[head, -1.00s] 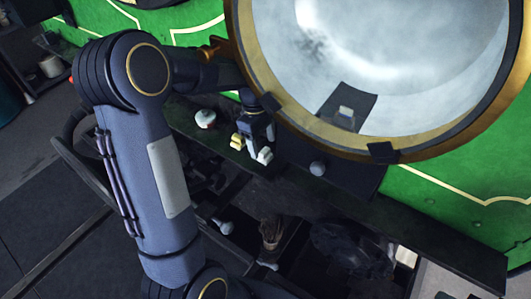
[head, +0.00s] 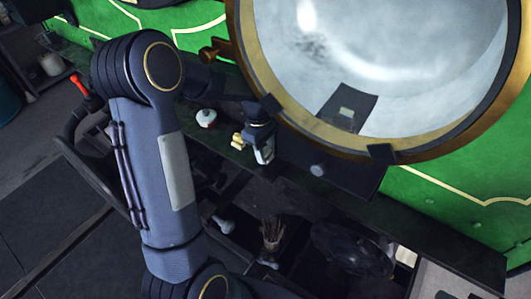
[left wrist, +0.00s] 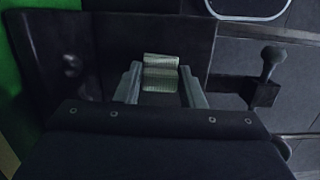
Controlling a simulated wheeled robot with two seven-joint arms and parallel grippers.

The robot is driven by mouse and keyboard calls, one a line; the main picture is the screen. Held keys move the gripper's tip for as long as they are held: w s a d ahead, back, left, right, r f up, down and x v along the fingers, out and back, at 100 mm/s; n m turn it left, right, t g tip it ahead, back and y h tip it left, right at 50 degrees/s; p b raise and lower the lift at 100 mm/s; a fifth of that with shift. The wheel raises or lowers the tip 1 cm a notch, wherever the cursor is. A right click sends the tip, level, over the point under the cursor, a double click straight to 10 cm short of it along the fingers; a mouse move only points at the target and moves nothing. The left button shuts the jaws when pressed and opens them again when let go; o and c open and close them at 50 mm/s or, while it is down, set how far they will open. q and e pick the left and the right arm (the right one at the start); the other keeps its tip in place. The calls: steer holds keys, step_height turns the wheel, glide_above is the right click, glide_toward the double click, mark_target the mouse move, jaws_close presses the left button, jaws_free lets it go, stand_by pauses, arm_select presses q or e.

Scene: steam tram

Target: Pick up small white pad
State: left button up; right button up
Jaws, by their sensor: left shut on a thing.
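The small white pad (left wrist: 161,74) shows in the left wrist view as a pale, ribbed block between the two grey fingers of my left gripper (left wrist: 161,88). The gripper is shut on it. In the head view my left gripper (head: 258,147) points down at the dark shelf (head: 215,146), beneath the big round glass. A pale yellowish piece (head: 238,140) shows just left of the fingers; I cannot tell whether it is part of the pad. Whether the pad still touches the shelf is unclear. My right gripper is not in view.
A large brass-rimmed round glass (head: 400,60) stands close to the right of my gripper. A dark box with a round knob (head: 317,169) is to the right. Dark clutter lies below.

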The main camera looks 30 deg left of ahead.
arm_select(q)
steer(key=shift+s+r+b, duration=0.15)
steer(key=shift+r+b, duration=0.15)
steer(key=shift+r, duration=0.2)
steer(key=r, duration=0.6)
steer(key=shift+s+b, duration=0.3)
steer(key=shift+s, duration=0.05)
steer(key=s+a+b, duration=0.1)
steer(key=s+b, duration=0.1)
steer(key=s, duration=1.7)
steer(key=shift+a+b, duration=0.25)
steer(key=shift+b, duration=0.1)
